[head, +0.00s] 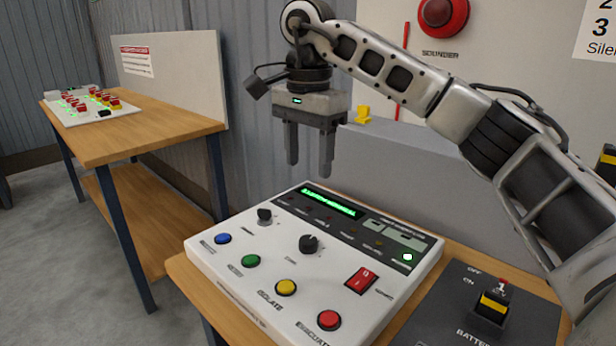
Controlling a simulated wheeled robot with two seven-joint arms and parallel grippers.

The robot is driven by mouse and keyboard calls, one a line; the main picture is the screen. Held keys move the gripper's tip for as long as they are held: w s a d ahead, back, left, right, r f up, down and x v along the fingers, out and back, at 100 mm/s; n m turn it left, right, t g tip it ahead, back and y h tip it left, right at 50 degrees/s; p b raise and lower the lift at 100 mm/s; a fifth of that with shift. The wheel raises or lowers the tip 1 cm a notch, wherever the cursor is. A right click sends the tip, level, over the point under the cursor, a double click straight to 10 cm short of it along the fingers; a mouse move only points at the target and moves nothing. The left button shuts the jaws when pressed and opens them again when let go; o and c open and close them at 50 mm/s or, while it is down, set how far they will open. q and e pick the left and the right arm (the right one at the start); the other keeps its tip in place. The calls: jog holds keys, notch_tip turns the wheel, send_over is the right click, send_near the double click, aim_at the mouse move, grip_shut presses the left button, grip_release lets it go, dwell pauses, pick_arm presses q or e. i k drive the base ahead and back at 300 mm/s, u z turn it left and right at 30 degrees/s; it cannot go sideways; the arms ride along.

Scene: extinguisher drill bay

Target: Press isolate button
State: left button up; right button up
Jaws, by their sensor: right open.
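The control panel (330,265) is a white sloped box on a wooden table. The yellow button (286,287) stands near its front edge, with a partly readable label ending in "OLATE" beside it. My right gripper (309,167) is open and empty, pointing down above the back of the panel, behind and above the yellow button and apart from it. My left gripper is not in view.
Blue (223,239), green (251,261) and red (330,320) buttons share the row with the yellow one. Two black knobs, a red rocker switch (361,280) and a lit green display (332,201) are on the panel. A dark battery switch box (470,315) is at right.

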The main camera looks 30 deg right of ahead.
aim_at(284, 287)
jog(key=z, duration=0.15)
jog(key=k, duration=2)
jog(key=u, duration=0.15)
